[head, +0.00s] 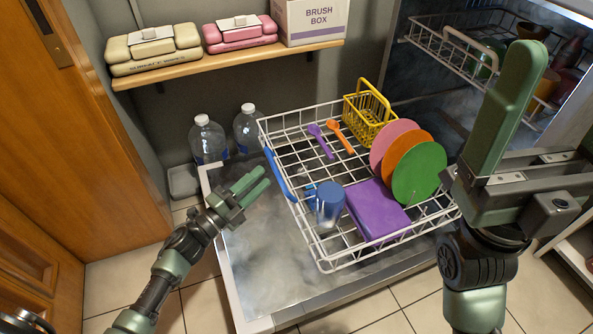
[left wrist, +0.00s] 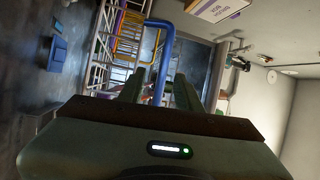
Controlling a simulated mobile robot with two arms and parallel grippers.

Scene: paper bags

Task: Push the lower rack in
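The lower rack (head: 335,262) is a white wire basket pulled out over the open dishwasher door (head: 245,270). A blue handle (head: 279,175) runs along its left edge in the head view. My left gripper (head: 256,186) is open beside the handle, with a small gap seen from the head. In the left wrist view the blue handle (left wrist: 160,80) appears between the two spread fingers (left wrist: 158,95). My right gripper (head: 520,75) is raised at the right, close to the head camera; its finger opening is hidden.
The upper rack (head: 455,55) is also out. Bottles (head: 207,140) stand behind the door; a shelf (head: 230,62) hangs above.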

